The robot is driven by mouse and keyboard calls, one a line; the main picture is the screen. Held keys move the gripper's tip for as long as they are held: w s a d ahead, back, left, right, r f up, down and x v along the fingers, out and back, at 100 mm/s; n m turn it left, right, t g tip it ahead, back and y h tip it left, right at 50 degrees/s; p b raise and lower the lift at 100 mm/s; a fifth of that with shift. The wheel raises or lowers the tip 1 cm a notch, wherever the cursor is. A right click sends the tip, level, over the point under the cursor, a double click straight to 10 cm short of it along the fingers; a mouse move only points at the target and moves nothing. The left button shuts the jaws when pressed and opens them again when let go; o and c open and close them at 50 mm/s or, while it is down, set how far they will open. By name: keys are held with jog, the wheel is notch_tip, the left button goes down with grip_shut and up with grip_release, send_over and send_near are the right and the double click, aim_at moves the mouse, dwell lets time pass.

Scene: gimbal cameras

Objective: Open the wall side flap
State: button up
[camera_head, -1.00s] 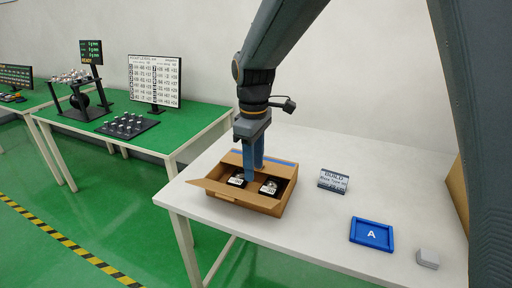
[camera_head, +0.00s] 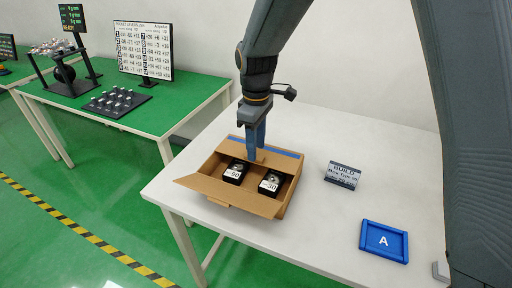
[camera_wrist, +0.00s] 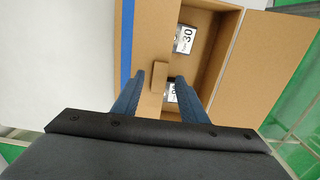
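The brown cardboard box (camera_head: 245,200) stands on the white table. Its near flap (camera_head: 205,190) is folded outward and shows at the right of the wrist view (camera_wrist: 280,55). The wall side flap (camera_wrist: 160,35) lies inward over part of the opening, with a blue strip (camera_head: 279,153) along its wall-side edge. A small cardboard tab (camera_wrist: 158,78) stands out from this flap. My gripper (camera_head: 256,156) is over the wall side of the box, pointing down. In the wrist view its blue fingers (camera_wrist: 160,80) are apart with the tab between them; contact cannot be told.
Two dark blocks with white number labels (camera_head: 234,173) (camera_head: 270,184) sit in the box. A BUILD sign (camera_head: 343,175) and a blue tray marked A (camera_head: 384,241) are to the right. The wall is behind. A green table (camera_head: 180,110) stands left.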

jog(key=shift+f, duration=1.05)
jog(key=shift+c, duration=0.3)
grip_shut()
jog(key=shift+r, duration=0.1)
